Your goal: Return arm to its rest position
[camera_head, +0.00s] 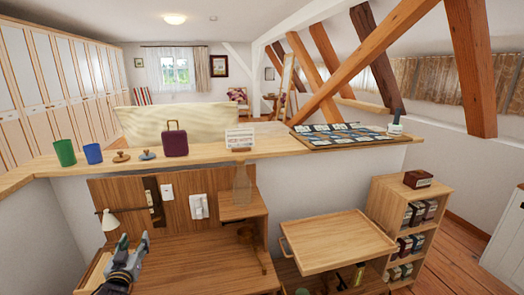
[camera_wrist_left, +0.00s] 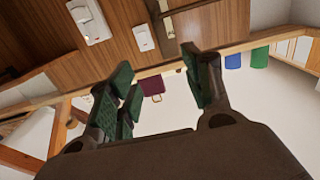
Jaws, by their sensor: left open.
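My left gripper (camera_head: 122,245) is low at the left in the head view, in front of the wood back panel and above the wooden desk (camera_head: 190,262). In the left wrist view its two green-padded fingers (camera_wrist_left: 160,82) are spread apart with nothing between them. The gripper is open and empty. My right gripper is in neither view.
A ledge (camera_head: 210,152) above the desk bears a green cup (camera_head: 65,152), a blue cup (camera_head: 93,153), a purple case (camera_head: 175,140) and a board of cards (camera_head: 345,136). A wooden tray table (camera_head: 335,240) and a small bookcase (camera_head: 382,200) stand at the right.

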